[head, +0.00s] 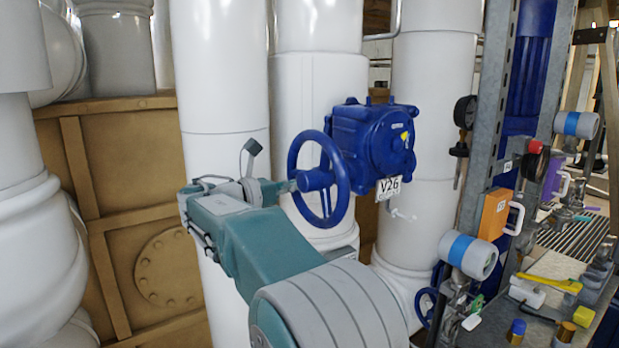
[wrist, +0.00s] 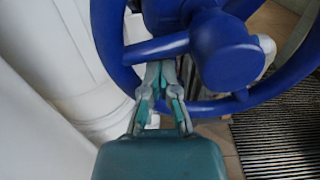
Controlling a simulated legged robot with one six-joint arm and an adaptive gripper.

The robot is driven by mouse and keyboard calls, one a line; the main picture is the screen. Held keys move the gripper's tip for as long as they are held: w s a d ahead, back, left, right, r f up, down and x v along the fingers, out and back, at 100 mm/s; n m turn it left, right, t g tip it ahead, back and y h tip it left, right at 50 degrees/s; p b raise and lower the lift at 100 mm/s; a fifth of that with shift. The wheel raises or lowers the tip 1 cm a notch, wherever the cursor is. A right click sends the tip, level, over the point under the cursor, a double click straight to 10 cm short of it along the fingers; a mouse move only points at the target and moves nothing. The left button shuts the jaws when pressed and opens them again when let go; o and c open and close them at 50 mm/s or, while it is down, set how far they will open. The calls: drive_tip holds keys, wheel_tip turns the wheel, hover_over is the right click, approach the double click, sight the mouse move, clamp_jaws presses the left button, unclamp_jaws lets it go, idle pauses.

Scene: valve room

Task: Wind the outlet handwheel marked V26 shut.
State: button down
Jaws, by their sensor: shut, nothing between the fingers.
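The blue outlet handwheel (head: 315,181) stands upright on the left of a blue gearbox (head: 372,138). A white tag reading V26 (head: 388,188) hangs below that gearbox. In the wrist view the handwheel's hub (wrist: 226,50) is close, with a spoke running left to the rim. My gripper (wrist: 162,66) is shut and empty. Its fingertips overlap the opening between spoke and rim, just below the spoke; I cannot tell whether they touch it. In the head view my gripper (head: 290,186) is small, at the wheel's left side, and partly hidden by my wrist.
Thick white pipes (head: 222,70) stand behind and left of the wheel. A grey steel frame (head: 488,130) with gauges and an orange box (head: 494,214) rises at right. A cluttered bench (head: 545,268) is at lower right. Floor grating (wrist: 275,135) shows below the wheel.

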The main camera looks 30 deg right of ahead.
sight(296, 166)
drive_tip(key=shift+r, duration=0.25)
drive_tip(key=shift+w+r, duration=0.2)
drive_tip(key=shift+r, duration=0.6)
drive_tip(key=shift+s+r, duration=0.2)
drive_tip(key=shift+r, duration=0.65)
drive_tip(key=shift+s+r, duration=0.45)
drive_tip(key=shift+r, duration=0.4)
